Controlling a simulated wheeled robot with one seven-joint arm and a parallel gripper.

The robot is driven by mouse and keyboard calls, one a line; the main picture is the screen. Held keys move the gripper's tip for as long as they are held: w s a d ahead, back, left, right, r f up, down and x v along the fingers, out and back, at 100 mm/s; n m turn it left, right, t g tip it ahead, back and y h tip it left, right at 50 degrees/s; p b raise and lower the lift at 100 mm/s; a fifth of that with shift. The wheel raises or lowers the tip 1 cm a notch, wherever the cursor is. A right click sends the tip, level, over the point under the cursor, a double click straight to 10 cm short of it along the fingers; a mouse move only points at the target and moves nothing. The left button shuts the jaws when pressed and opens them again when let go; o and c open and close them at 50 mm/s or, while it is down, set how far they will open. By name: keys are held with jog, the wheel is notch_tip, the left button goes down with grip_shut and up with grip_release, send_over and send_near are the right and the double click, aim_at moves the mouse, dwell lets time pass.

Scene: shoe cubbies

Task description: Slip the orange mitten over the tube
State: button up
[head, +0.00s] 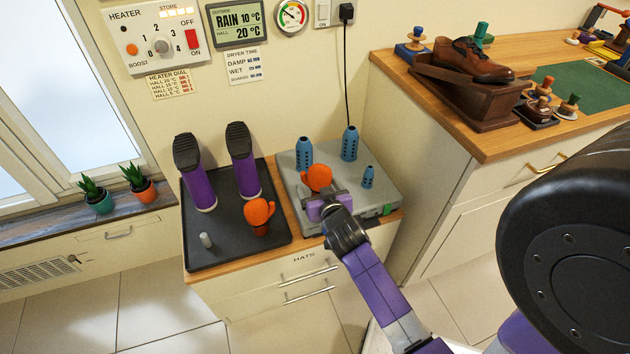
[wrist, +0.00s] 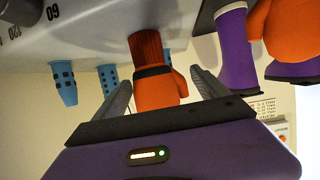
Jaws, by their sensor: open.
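An orange mitten (head: 318,177) with a dark red cuff stands cuff-down on the grey dryer box (head: 386,196). The wrist view shows this mitten (wrist: 157,88) upside down, its cuff meeting the dryer's top. Any tube inside it is hidden. My gripper (head: 322,196) is open, with one finger on each side of the mitten and gaps visible between. Three blue perforated tubes stand bare on the dryer: back left (head: 303,155), tall back right (head: 349,143) and short right (head: 367,177). A second orange mitten (head: 260,212) stands on the black tray.
The black tray (head: 228,245) left of the dryer also holds two purple boots (head: 200,187) and a small grey peg (head: 205,240). A black cord hangs behind the dryer.

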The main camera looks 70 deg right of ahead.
jog(key=shift+v, duration=1.35)
